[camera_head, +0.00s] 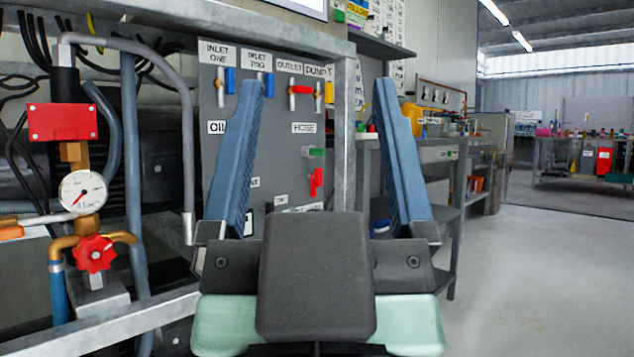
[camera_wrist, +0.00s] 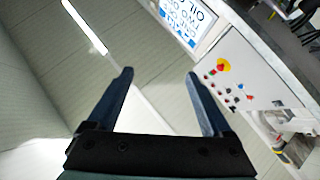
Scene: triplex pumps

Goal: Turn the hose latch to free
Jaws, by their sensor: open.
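My gripper (camera_head: 316,84) is open and empty, its two blue fingers raised and wide apart in the head view. It also shows in the wrist view (camera_wrist: 160,73) with nothing between the fingers. Between the fingers in the head view, behind them, stands a grey labelled panel (camera_head: 280,140). A HOSE label (camera_head: 303,128) sits on it, with a green handle (camera_head: 313,152) and a red lever (camera_head: 316,181) below. I cannot tell for certain which of these is the hose latch. The left finger covers part of the panel. No contact with the panel shows.
A pressure gauge (camera_head: 83,192) and a red valve wheel (camera_head: 95,253) stand at the left among pipes. A grey metal post (camera_head: 345,130) rises at the panel's right edge. Floor (camera_head: 520,260) at the right is clear. The wrist view shows a white control box (camera_wrist: 245,75).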

